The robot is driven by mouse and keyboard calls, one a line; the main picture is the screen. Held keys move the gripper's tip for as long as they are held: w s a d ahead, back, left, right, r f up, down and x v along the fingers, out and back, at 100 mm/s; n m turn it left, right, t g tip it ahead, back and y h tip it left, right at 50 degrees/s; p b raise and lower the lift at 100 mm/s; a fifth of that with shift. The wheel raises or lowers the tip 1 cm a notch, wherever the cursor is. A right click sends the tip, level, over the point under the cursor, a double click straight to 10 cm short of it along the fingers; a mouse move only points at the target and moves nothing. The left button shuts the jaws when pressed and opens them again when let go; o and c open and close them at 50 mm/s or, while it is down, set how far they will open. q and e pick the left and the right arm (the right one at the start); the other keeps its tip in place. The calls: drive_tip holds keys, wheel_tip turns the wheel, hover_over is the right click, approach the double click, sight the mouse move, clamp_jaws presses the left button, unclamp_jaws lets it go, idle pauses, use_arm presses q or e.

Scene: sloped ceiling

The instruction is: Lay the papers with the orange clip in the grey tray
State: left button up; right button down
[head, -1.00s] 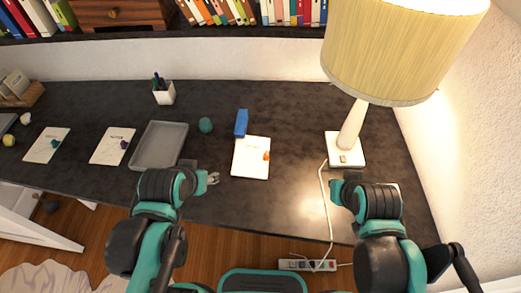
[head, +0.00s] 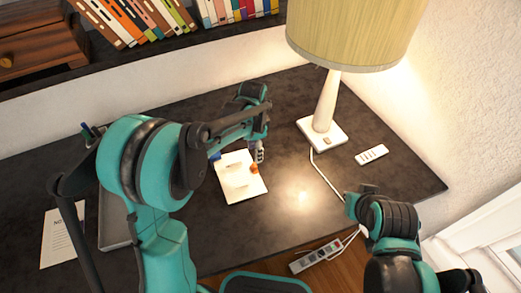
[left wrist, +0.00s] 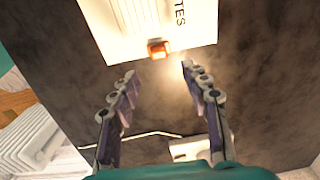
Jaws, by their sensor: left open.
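The white papers (head: 236,187) lie flat on the dark desk, with the orange clip (head: 254,169) at their right edge. My left gripper (head: 259,153) is over the desk just beyond the clip. In the left wrist view, its open fingers (left wrist: 159,76) point towards the orange clip (left wrist: 158,49) and the papers (left wrist: 150,22), with nothing between them. The grey tray (head: 113,222) is at the left, largely hidden behind my left arm. My right gripper (head: 362,194) is near the desk's front edge; its fingers are not clear.
A lamp (head: 322,110) stands behind right of the papers, its cord (head: 325,178) running forward. A white remote-like object (head: 371,154) lies further right. Another printed sheet (head: 60,240) is left of the tray. A blue object (head: 214,157) is mostly hidden beside the papers.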

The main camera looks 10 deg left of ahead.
sight(263, 184)
use_arm(q)
drive_tip(key=shift+w+d+f, duration=0.1)
drive_tip(key=shift+f, duration=0.35)
wheel_tip(263, 184, down, 7)
drive_tip(key=b, duration=0.3)
clamp_jaws()
drive_tip(key=shift+s+d, duration=0.6)
drive_tip(key=shift+s, duration=0.4)
drive_tip(key=shift+s+d, duration=0.6)
drive_tip(key=shift+s, duration=0.45)
drive_tip(key=shift+s+d, duration=0.6)
drive_tip(key=shift+s, duration=0.4)
drive_tip(key=shift+c, duration=0.2)
unclamp_jaws()
